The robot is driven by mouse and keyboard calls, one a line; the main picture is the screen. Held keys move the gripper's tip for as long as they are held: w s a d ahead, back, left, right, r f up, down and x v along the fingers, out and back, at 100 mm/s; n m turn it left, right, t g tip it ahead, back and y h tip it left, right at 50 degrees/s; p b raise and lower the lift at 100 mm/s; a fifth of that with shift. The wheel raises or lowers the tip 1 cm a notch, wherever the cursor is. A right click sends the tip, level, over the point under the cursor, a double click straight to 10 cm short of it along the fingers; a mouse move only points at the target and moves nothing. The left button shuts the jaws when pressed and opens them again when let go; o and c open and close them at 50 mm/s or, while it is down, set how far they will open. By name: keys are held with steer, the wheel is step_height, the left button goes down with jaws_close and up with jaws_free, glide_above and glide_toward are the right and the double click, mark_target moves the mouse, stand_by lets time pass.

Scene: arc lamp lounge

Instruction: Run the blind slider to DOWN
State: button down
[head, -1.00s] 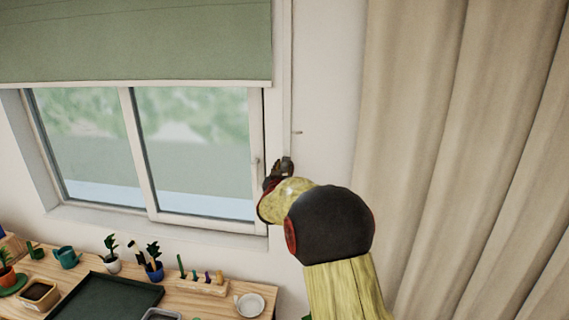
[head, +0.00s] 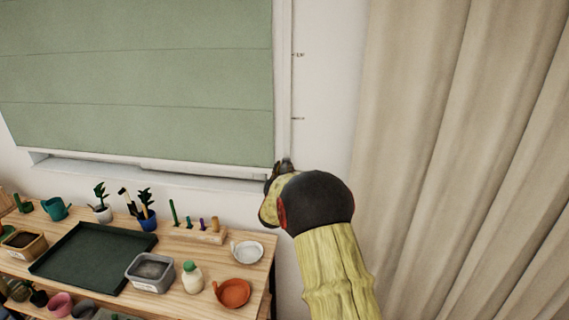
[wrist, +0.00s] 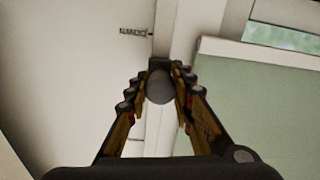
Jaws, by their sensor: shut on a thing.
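The green blind (head: 140,70) hangs over nearly the whole window, with its bottom rail (head: 200,172) near the sill. The slider's upright track (head: 284,80) runs down the wall right of the blind. My gripper (head: 286,165) is at the track's lower part, level with the blind's bottom rail. In the wrist view, my gripper (wrist: 165,95) is shut on the round grey slider knob (wrist: 160,88), between both fingers. The wrist view is turned over; a DOWN label (wrist: 134,32) with a tick shows beside the track, apart from the knob and nearer the picture's top.
A wooden table (head: 205,292) below holds a dark green tray (head: 85,255), plant pots, a grey tub (head: 150,273), a bottle (head: 192,278) and saucers. A beige curtain (head: 450,160) hangs at the right. Bare wall (head: 325,80) lies between track and curtain.

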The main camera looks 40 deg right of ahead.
step_height(320, 180, down, 5)
steer(key=shift+f+b, duration=0.2)
steer(key=shift+b, duration=1)
steer(key=shift+a+f, duration=0.1)
steer(key=c, duration=1.7)
jaws_free()
steer(key=shift+w, duration=0.1)
steer(key=shift+c, duration=0.2)
steer(key=shift+o, duration=1.2)
steer(key=v, duration=1.2)
